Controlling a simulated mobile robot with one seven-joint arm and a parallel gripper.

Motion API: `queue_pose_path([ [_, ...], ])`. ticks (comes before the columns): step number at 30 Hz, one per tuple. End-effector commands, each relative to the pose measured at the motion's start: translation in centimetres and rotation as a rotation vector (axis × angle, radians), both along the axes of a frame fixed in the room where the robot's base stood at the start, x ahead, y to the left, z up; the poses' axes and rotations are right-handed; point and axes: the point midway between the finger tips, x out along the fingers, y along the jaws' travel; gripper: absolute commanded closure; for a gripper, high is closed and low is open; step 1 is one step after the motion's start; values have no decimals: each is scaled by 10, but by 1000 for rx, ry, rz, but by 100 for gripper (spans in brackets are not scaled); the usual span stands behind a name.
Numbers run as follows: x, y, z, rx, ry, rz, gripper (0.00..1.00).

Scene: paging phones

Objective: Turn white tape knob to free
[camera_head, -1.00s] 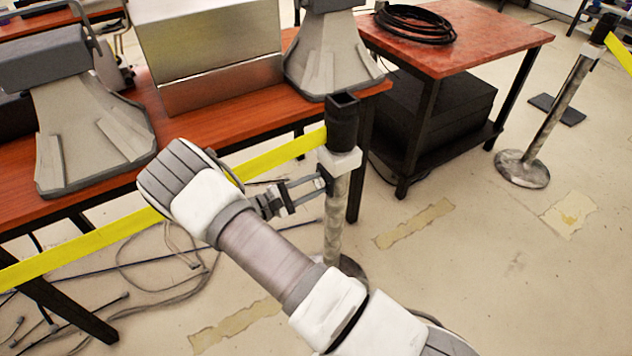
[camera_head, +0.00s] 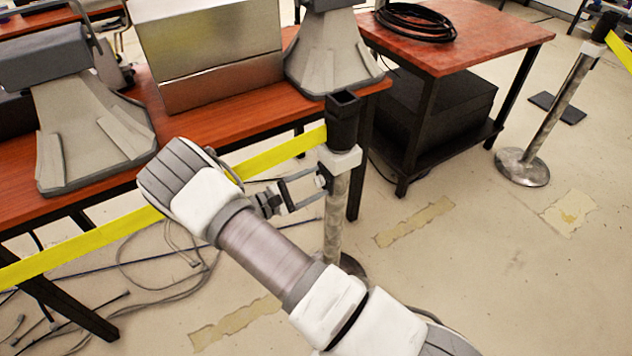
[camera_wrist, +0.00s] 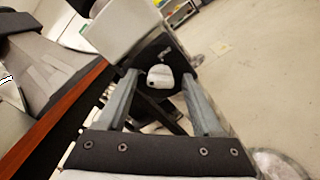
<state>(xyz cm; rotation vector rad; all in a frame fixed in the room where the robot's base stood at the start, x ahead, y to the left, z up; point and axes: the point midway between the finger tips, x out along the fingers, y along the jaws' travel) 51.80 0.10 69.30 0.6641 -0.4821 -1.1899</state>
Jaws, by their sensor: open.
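The white tape knob (camera_wrist: 159,77) shows in the wrist view as a small rounded white block on a dark part, with a small dark mark on its face. It sits between the fingertips of my open gripper (camera_wrist: 160,74), with a gap visible on each side. In the head view my gripper (camera_head: 319,184) reaches from the left to the tape post (camera_head: 336,210), just below its white collar (camera_head: 341,159). A small bit of the knob (camera_head: 320,181) shows there between the fingers. I cannot tell the knob's setting.
Yellow tape (camera_head: 85,241) runs left from the post's black head (camera_head: 342,122), behind my arm. A wooden table (camera_head: 220,118) with grey phones stands behind. A red-topped table (camera_head: 480,40) and a second post (camera_head: 545,120) stand right. Cables (camera_head: 165,285) lie on the floor.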

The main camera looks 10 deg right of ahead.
Motion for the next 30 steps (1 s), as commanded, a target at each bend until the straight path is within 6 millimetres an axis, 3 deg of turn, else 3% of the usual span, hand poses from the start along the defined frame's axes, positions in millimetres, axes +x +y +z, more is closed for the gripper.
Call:
queue_pose_path([
  [8,-3,13,1,0,-1,3,32],
  [24,-42,131,0,1,-1,4,32],
  [30,-51,157,0,0,-1,1,32],
])
